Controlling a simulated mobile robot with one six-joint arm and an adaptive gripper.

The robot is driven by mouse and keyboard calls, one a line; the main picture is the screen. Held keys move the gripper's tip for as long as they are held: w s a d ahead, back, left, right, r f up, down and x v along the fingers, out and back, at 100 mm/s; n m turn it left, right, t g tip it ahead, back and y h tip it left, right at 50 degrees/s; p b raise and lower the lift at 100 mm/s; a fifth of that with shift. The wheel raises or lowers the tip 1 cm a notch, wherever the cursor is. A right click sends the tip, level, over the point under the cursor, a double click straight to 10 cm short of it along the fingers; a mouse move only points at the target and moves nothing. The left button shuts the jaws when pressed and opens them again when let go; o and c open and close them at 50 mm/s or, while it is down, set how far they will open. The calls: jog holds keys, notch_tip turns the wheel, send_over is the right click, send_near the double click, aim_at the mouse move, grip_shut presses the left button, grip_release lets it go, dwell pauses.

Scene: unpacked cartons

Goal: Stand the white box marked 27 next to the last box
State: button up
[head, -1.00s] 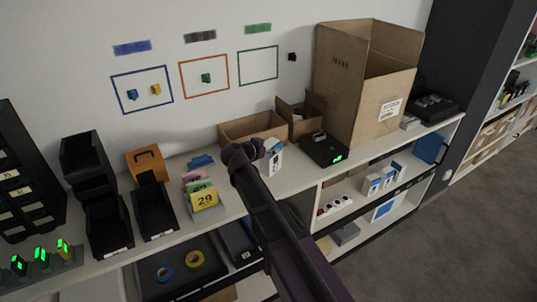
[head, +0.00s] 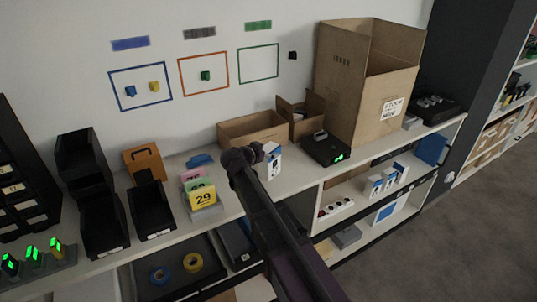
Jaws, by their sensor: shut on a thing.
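A small white box with blue on it (head: 274,161) is at my gripper (head: 262,154), over the bench top in front of the open cartons. My gripper is shut on this box, and my arm covers part of the view around it. The fingertips are too small to make out, and no number on the box is legible. Whether its base touches the bench, I cannot tell. Several white and blue boxes (head: 374,185) stand in a row on the shelf below, to the right.
A tall open carton (head: 366,90), a low carton (head: 248,128) and a black device with a green display (head: 325,148) stand on the bench (head: 291,177). Coloured cards, the front one marked 29 (head: 203,198), stand to the left, beside black bins (head: 153,211).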

jog(key=shift+f, duration=0.15)
jog(key=o, duration=1.2)
jog(key=shift+o, duration=0.2)
jog(key=shift+r, duration=0.2)
jog(key=p+v, duration=0.4)
jog(key=v, duration=0.8)
jog(key=shift+p, duration=0.3)
